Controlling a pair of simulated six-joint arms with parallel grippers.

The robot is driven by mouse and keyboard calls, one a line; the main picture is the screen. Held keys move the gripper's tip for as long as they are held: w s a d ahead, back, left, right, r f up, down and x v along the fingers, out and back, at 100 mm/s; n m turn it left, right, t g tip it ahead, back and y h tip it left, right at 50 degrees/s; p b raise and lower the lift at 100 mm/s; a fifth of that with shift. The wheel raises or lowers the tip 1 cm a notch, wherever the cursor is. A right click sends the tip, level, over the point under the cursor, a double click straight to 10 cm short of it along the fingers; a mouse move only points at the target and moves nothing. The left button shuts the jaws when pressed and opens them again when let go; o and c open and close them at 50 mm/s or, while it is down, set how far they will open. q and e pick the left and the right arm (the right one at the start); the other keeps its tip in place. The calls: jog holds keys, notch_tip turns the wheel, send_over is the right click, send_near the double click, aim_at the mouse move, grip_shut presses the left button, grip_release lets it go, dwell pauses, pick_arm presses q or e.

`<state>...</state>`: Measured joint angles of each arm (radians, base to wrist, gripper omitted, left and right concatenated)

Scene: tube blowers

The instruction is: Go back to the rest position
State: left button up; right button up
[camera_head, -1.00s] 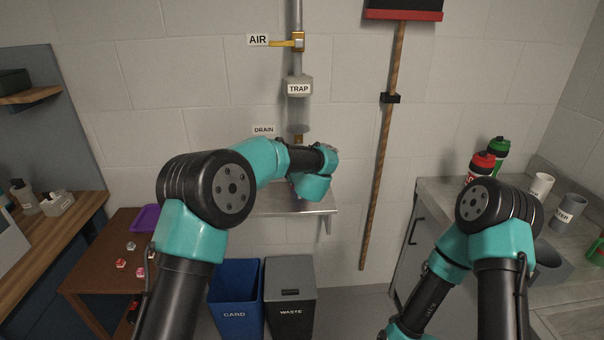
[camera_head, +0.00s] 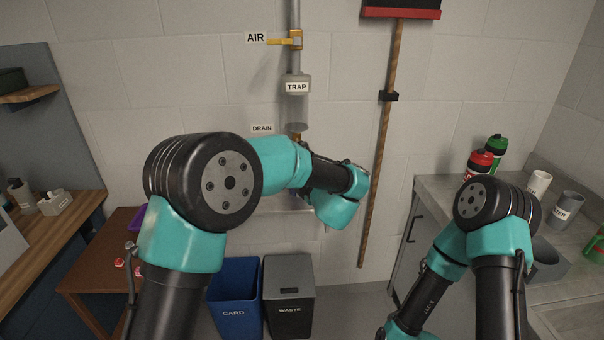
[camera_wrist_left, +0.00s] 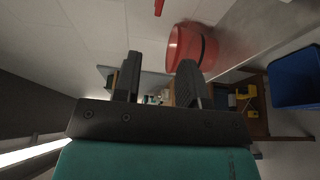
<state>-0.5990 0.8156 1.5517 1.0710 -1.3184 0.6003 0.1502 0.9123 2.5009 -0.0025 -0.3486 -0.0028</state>
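My left arm reaches in from the left in the head view, its wrist in front of the wall shelf below the drain label. Its gripper fingers are hidden there behind the wrist. In the left wrist view my left gripper (camera_wrist_left: 160,70) has its two dark fingers apart with nothing held between them. My right arm stands at the right in front of the counter, its forearm pointing down. Its gripper is out of frame.
A pipe with a trap (camera_head: 297,87) and a yellow air valve (camera_head: 296,40) runs down the wall. A broom handle (camera_head: 385,130) hangs right of my left wrist. A blue card bin (camera_head: 235,295) and a grey waste bin (camera_head: 289,300) stand below. Bottles (camera_head: 479,163) and mugs (camera_head: 566,207) stand on the right counter.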

pick_arm(q)
jog(key=s+a+f+m+g+h, duration=0.25)
jog(key=a+f+m, duration=0.2)
jog(key=f, duration=0.45)
jog(key=s+a+f+m+g+h, duration=0.1)
jog(key=a+f+m+h, duration=0.3)
jog(key=f, duration=0.6)
jog(key=s+a+f+m+g+h, duration=0.1)
jog(key=s+a+f+m, duration=0.1)
jog(key=a+f+m, duration=0.55)
jog(key=s+a+f+m+g+h, duration=0.2)
jog(key=s+f+g, duration=0.3)
jog(key=s, duration=0.9)
jog(key=s+a+f+m+g+h, duration=0.2)
jog(key=s+a+f+g, duration=0.3)
jog(key=s+f, duration=0.6)
jog(key=s+m+g, duration=0.1)
jog(key=s, duration=0.3)
jog(key=shift+s+f+m, duration=0.3)
jog(key=shift+f, duration=0.1)
jog(key=shift+w, duration=0.1)
